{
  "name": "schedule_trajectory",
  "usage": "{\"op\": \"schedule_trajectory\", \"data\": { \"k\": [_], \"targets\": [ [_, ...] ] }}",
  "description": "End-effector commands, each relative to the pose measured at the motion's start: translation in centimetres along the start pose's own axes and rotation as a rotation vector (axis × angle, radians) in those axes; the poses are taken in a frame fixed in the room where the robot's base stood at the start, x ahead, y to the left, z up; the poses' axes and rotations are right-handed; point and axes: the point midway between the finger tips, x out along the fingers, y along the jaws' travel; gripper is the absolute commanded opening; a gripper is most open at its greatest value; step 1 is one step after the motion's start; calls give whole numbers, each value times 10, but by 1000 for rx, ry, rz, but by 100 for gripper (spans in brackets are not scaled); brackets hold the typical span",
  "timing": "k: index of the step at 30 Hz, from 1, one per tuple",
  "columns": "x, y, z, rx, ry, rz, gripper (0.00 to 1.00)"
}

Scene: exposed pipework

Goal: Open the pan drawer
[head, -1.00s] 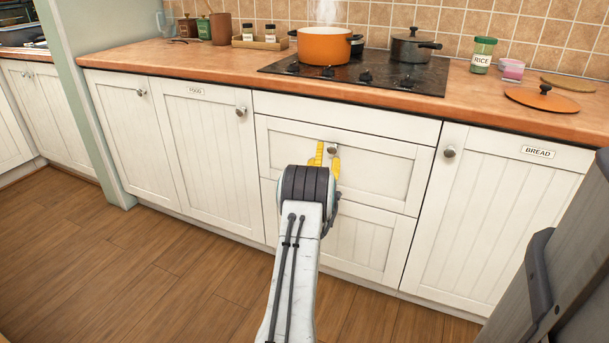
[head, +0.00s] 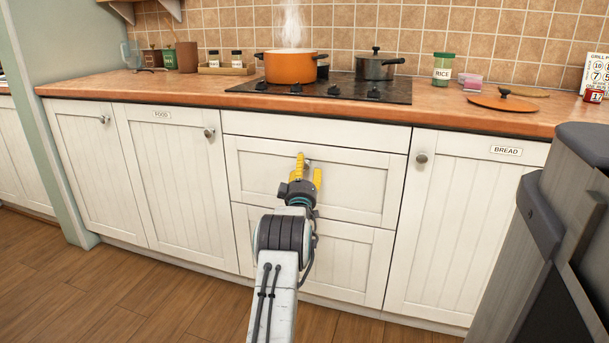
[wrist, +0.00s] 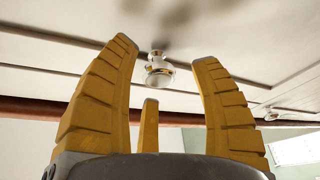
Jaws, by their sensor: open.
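A white drawer front (head: 355,185) with a round metal knob sits below the hob, between the FOOD and BREAD cupboards. It is closed flush, and no label shows on it. My gripper (head: 309,172) is open in front of this drawer, its yellow fingers at the knob and partly hiding it. Nothing is held. Another closed white drawer (head: 360,262) lies below; its middle is hidden by my arm.
A steaming orange pot (head: 290,67) and a dark pan (head: 375,66) stand on the hob (head: 320,92). The FOOD cupboard (head: 170,180) is left and the BREAD cupboard (head: 460,220) right, both closed. Wooden floor (head: 120,285) is clear in front.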

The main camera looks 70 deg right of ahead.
Motion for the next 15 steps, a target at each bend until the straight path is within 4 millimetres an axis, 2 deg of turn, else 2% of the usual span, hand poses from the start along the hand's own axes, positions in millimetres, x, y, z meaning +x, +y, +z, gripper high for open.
{"op": "schedule_trajectory", "data": {
  "k": [15],
  "targets": [
    [10, 1, -1, 0, 1, 0, 58]
  ]
}}
